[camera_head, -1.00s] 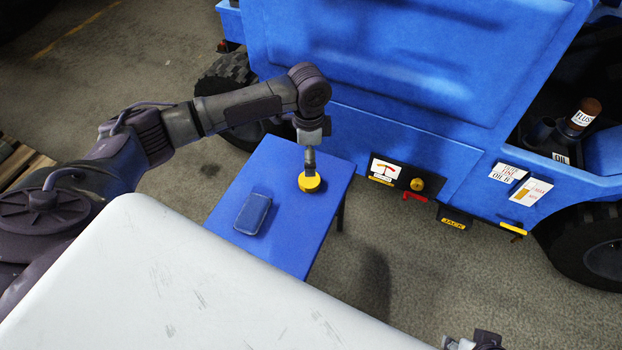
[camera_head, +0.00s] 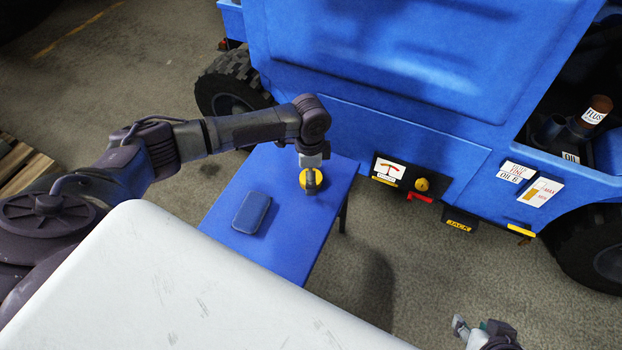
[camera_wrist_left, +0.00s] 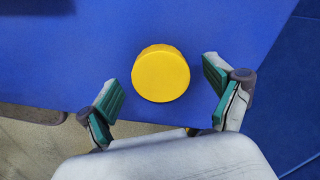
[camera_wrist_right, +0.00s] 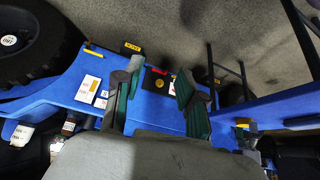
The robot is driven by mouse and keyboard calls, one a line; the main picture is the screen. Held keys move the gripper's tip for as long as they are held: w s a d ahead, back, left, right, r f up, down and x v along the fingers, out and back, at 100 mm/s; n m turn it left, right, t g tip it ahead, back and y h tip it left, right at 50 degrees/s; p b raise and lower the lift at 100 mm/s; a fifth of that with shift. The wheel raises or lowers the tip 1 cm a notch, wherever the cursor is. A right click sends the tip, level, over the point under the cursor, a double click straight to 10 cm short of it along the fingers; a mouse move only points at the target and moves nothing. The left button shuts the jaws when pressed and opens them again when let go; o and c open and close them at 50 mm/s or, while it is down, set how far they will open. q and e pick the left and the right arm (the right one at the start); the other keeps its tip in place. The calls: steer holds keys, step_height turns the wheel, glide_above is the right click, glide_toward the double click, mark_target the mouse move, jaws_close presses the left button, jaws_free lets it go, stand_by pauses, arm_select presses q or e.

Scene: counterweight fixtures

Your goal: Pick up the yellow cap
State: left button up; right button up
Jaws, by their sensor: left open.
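The yellow cap (camera_head: 301,180) sits on the small blue table (camera_head: 290,240), toward its far right end, partly hidden behind my left gripper (camera_head: 311,188). In the left wrist view the round yellow cap (camera_wrist_left: 160,73) is fully visible on the blue top. My left gripper (camera_wrist_left: 164,88) is open, one finger on each side of the cap in that picture, apart from it. Whether the fingers are level with the cap I cannot tell. My right gripper (camera_head: 484,332) is low at the bottom right of the head view. Its fingers (camera_wrist_right: 157,90) are spread and empty.
A dark blue flat case (camera_head: 252,212) lies on the table left of the cap. The blue vehicle (camera_head: 380,70) stands behind, with a yellow knob (camera_head: 421,184) and a red handle (camera_head: 420,197) on its side. Floor to the table's right is clear.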

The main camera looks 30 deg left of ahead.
arm_select(q)
steer(key=shift+c, duration=0.3)
steer(key=c, duration=1)
steer(key=shift+o, duration=0.2)
steer(key=shift+r, duration=0.15)
